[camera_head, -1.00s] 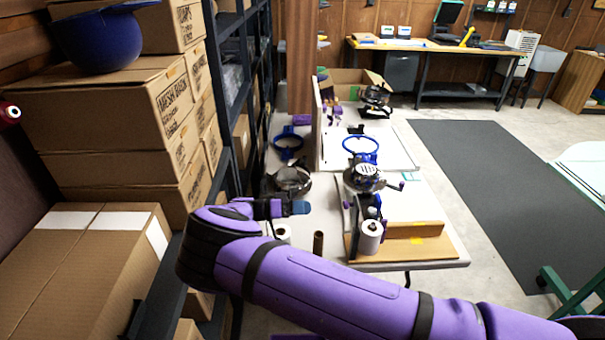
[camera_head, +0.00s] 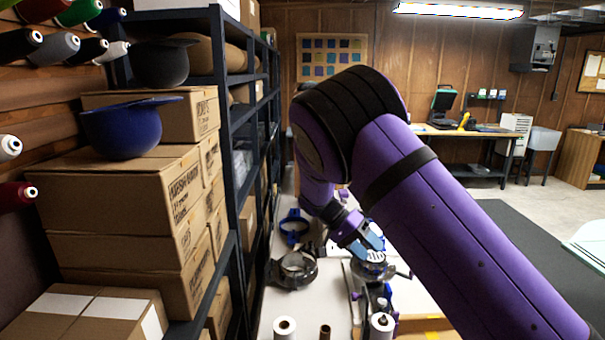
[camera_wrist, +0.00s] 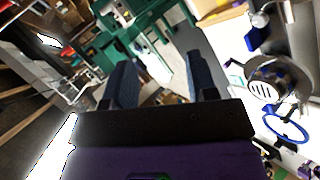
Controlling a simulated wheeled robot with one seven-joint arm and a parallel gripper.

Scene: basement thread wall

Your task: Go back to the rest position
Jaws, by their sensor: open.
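My gripper (camera_head: 366,241) is at the end of my purple arm in the head view, above the white table and close to the round metal hoop device with blue parts (camera_head: 371,268). Whether they touch is not clear. In the wrist view my gripper (camera_wrist: 163,82) shows two dark blue fingers spread apart with nothing between them. Past the fingers the wrist view shows the floor and a green frame (camera_wrist: 135,30).
The white table (camera_head: 305,310) holds a dark ring device (camera_head: 293,269), a blue ring (camera_head: 294,226) and white spools (camera_head: 284,328). A shelf with cardboard boxes (camera_head: 125,210) and a blue cap (camera_head: 130,125) stands left. Open floor lies right.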

